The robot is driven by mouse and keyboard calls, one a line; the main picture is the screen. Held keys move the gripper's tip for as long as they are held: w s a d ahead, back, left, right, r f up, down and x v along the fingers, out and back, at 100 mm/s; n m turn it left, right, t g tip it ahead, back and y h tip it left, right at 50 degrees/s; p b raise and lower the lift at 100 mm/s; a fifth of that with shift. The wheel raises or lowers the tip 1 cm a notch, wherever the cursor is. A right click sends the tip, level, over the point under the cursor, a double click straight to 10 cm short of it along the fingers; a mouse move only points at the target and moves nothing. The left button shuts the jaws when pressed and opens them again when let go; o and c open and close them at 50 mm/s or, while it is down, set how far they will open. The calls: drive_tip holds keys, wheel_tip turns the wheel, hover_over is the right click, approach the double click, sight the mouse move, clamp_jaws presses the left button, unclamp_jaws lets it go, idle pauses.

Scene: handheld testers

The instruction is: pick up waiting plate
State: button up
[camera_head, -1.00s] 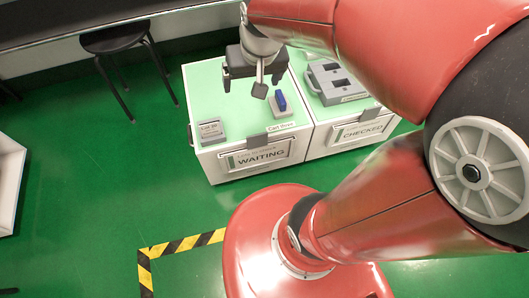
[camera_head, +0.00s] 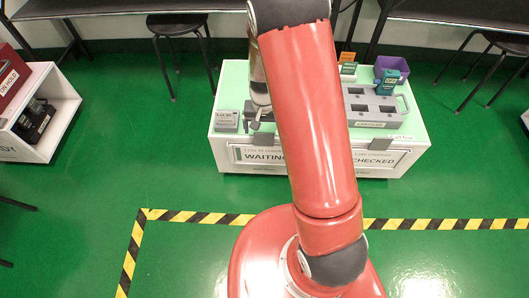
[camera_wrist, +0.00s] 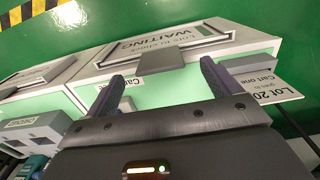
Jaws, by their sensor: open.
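The white panel lettered WAITING (camera_head: 262,155) is on the front of the left half of a white, green-topped cabinet. It appears upside down in the wrist view (camera_wrist: 165,42). A small grey tab (camera_wrist: 160,60) sits at the cabinet edge by this panel. My gripper (camera_head: 262,115) is over the left half of the green top, partly hidden by my arm. In the wrist view my gripper (camera_wrist: 163,75) has its two dark fingers apart, with green top and the tab showing between and beyond them. Nothing is held. I cannot tell whether the fingers touch anything.
A grey lot-card stand (camera_head: 226,120) is left of my gripper; its card shows close to a finger in the wrist view (camera_wrist: 270,85). On the CHECKED half stand a grey slotted tray (camera_head: 372,110), a teal device (camera_head: 388,82) and a purple bin (camera_head: 391,66).

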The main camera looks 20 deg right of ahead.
sight(264, 133)
drive_tip(key=f, duration=0.5)
drive_tip(key=shift+w+d, duration=0.1)
drive_tip(key=shift+w, duration=0.1)
drive_tip(key=shift+r, duration=0.1)
drive_tip(key=c, duration=1.3)
drive_tip(key=shift+c, duration=0.8)
drive_tip(key=shift+r, duration=0.1)
